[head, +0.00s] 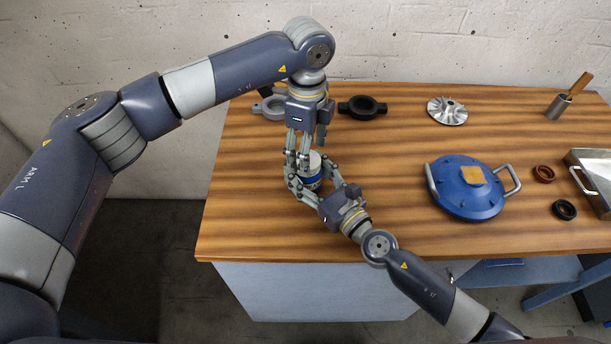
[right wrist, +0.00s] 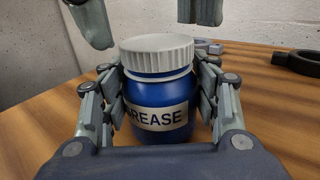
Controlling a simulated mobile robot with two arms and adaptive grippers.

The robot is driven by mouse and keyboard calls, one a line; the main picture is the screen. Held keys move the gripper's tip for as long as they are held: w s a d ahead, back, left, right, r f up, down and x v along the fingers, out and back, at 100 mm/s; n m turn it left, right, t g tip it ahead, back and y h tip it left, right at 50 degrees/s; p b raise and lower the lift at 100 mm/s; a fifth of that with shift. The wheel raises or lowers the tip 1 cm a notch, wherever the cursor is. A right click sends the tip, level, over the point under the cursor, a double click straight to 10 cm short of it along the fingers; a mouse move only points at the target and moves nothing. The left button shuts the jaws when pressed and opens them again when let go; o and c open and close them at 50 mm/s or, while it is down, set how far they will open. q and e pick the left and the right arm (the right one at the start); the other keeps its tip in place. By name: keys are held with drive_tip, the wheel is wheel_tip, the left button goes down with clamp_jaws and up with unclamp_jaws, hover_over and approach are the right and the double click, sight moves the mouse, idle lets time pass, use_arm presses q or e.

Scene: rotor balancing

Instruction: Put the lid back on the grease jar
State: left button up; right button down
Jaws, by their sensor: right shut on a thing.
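The blue grease jar (head: 310,184) stands on the wooden table, and its label reads "REASE" in the right wrist view (right wrist: 160,118). The white ribbed lid (right wrist: 157,53) sits on top of the jar and looks level; whether it is screwed tight I cannot tell. My right gripper (head: 311,170) is shut on the jar, with a finger on either side of its body. My left gripper (head: 306,138) is above the jar, pointing down. Its two fingers show apart at the top of the right wrist view (right wrist: 150,25), above the lid and clear of it.
A grey ring clamp (head: 270,108) and a black one (head: 362,107) lie behind the grippers. The left front tabletop is clear.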

use_arm(q)
drive_tip(key=shift+f, duration=0.85)
drive_tip(key=shift+c, duration=0.2)
